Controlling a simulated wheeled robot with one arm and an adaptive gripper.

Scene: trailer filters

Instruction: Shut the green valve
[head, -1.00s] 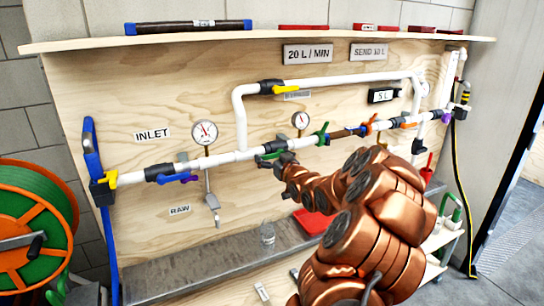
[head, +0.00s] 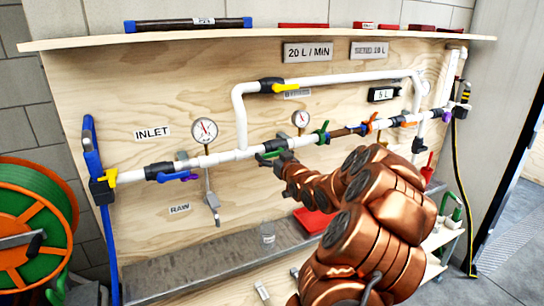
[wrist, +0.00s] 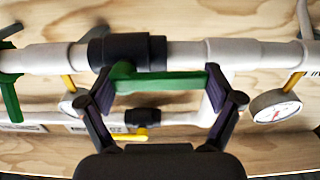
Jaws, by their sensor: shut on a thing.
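A green valve handle (wrist: 160,83) lies along the white pipe, below a black valve body (wrist: 126,50), in the wrist view. My gripper (wrist: 158,92) has one finger at each end of this handle and is shut on it. In the head view the same green handle (head: 268,155) shows on the main pipe, partly hidden by my gripper (head: 284,158). A second green handle (head: 323,132) stands crosswise to the pipe farther right. It also shows at the left of the wrist view (wrist: 10,97).
A round gauge (head: 300,119) sits just above the held valve, another gauge (head: 204,130) to the left. A yellow handle (head: 286,88) is on the upper pipe (head: 340,79). Blue (head: 168,177), orange (head: 371,122) and purple handles share the main pipe. A grey ledge (head: 190,262) runs below.

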